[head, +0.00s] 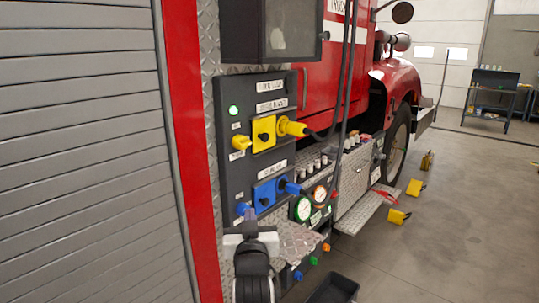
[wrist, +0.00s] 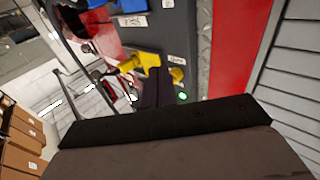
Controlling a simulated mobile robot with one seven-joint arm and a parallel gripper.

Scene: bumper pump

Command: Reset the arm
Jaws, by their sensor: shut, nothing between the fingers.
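My gripper (head: 250,215) is at the lower middle of the head view, in front of the pump panel (head: 238,90) of the red fire truck. Its fingers are together with nothing between them. They also show as a dark narrow shape in the wrist view (wrist: 156,88), over the panel near the yellow plug (wrist: 146,61). The blue plug (head: 289,186) is at the blue socket (head: 265,193). My gripper overlaps the panel's lower part; I cannot tell if it touches.
A green light (head: 233,111) is lit on the panel. Gauges (head: 303,208) and a diamond-plate step (head: 372,207) are to the right. A grey shutter (head: 80,150) fills the left. A black bin (head: 334,290) and yellow chocks (head: 398,216) are on the floor, which is open farther right.

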